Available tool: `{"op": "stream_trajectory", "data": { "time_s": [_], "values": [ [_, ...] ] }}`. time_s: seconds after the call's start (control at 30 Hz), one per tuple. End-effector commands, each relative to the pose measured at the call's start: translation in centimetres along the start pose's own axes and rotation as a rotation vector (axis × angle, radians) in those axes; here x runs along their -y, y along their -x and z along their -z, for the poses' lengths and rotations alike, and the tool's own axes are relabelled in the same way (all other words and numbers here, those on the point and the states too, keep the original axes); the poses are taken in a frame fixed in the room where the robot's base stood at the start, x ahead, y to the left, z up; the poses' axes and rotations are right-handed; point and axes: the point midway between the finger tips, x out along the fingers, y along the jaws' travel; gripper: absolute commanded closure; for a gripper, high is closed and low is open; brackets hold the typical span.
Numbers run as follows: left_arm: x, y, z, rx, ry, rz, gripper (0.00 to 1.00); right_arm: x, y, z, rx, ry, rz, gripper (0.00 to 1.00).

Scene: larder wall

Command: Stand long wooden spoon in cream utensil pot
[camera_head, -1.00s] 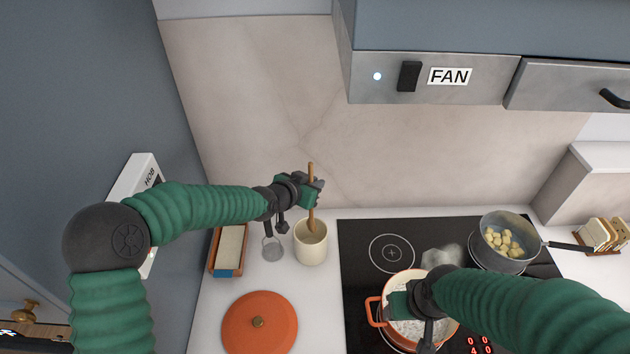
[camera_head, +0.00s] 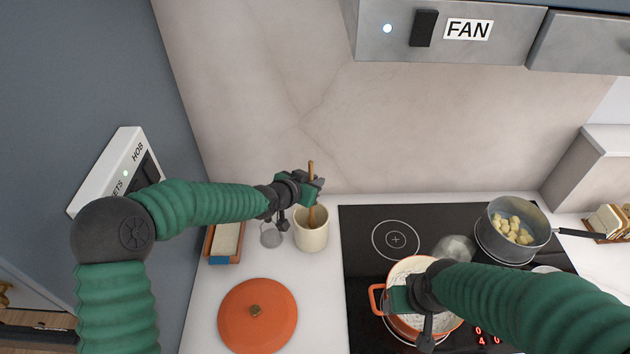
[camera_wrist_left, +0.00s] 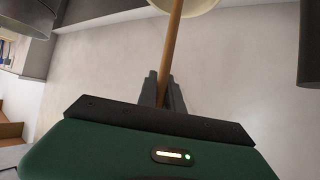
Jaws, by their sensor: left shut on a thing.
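The long wooden spoon (camera_head: 311,170) is held nearly upright by my left gripper (camera_head: 314,186), which is shut on its handle. The spoon's lower end goes down inside the mouth of the cream utensil pot (camera_head: 311,239), which stands on the white counter left of the hob. In the left wrist view the spoon (camera_wrist_left: 172,45) runs between the fingers (camera_wrist_left: 163,90) towards the pot's rim (camera_wrist_left: 195,6). Whether the spoon touches the pot's bottom is hidden. My right gripper (camera_head: 402,297) is over the orange pot, and its jaws are not clear.
An orange pot (camera_head: 378,299) of white contents and a grey pan (camera_head: 492,238) with yellowish pieces stand on the black hob (camera_head: 365,222). An orange lid (camera_head: 257,318) lies in front of the cream pot. A small tray (camera_head: 224,243) sits left of it.

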Motion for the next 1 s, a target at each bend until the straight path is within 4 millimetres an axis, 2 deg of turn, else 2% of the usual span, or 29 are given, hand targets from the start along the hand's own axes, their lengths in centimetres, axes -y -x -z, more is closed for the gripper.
{"op": "stream_trajectory", "data": {
  "time_s": [0.03,0.2,0.57,0.67,0.73,1.0],
  "values": [
    [0.0,0.0,0.0,0.000,0.000,0.000,0.87,0.0,0.0,0.0,0.000,0.000,0.000,0.44],
    [0.0,0.0,0.0,0.000,0.000,0.000,0.65,0.0,0.0,0.0,0.000,0.000,0.000,0.44],
    [0.1,0.4,0.0,0.000,0.000,0.001,0.64,0.0,-0.1,0.0,0.000,0.000,0.000,0.44],
    [0.2,1.8,-0.1,-0.001,0.000,0.003,0.64,0.0,-0.6,-0.1,0.000,0.000,0.000,0.44],
    [0.2,3.5,-0.2,-0.001,-0.002,0.004,0.64,0.0,-1.0,-0.2,0.000,0.000,0.000,0.44],
    [0.3,11.3,0.0,0.002,0.000,0.006,0.64,0.0,-1.0,-0.2,0.000,0.000,0.000,0.44]
  ]
}}
